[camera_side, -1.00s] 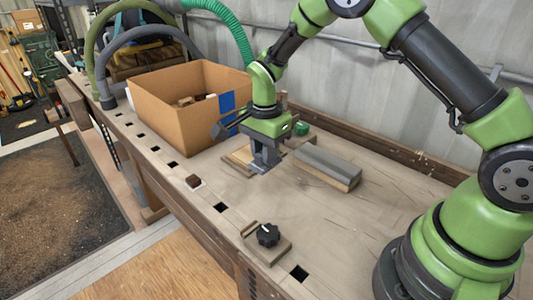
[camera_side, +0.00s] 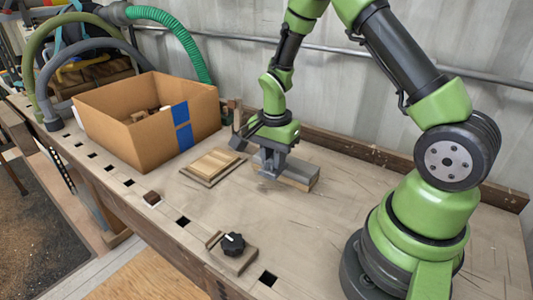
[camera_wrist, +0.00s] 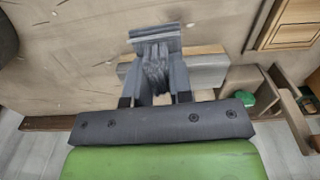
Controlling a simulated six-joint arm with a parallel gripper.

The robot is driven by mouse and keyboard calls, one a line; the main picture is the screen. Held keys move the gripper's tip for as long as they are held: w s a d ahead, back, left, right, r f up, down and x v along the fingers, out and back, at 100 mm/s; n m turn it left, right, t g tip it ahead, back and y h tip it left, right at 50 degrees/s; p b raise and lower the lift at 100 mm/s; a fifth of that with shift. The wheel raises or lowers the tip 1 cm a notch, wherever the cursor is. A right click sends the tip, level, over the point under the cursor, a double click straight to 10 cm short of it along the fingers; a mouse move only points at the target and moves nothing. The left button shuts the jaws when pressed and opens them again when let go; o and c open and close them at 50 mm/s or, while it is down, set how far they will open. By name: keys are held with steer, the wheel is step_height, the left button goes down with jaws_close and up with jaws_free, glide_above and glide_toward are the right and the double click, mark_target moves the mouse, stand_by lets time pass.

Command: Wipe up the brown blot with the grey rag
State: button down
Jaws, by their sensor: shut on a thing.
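My gripper (camera_side: 268,166) is shut on the grey rag, low over the bench top. In the wrist view the rag (camera_wrist: 155,66) hangs crumpled between the fingers, with a flatter folded part beyond them. In the side view the fingers and rag are hard to tell apart, and I cannot tell whether the rag touches the bench. I cannot make out a brown blot in either view. The light wooden panel (camera_side: 214,164) left of my gripper looks clean on the part that shows.
A grey-topped wooden block (camera_side: 300,172) is right beside my gripper, partly hidden by it. An open cardboard box (camera_side: 150,130) stands at the left. A black knob on a wooden base (camera_side: 232,244) sits near the front edge. The bench right of it is clear.

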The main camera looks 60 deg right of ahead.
mark_target(274, 192)
steer(key=shift+f, duration=2.75)
steer(key=shift+w+f, duration=0.35)
steer(key=shift+w, duration=0.05)
steer(key=shift+w+f, duration=0.1)
steer(key=shift+w, duration=1.05)
steer(key=shift+w+f, duration=0.15)
steer(key=shift+w, duration=0.15)
steer(key=shift+s, duration=1.95)
steer(key=shift+w+r, duration=0.1)
steer(key=shift+r, duration=3.9)
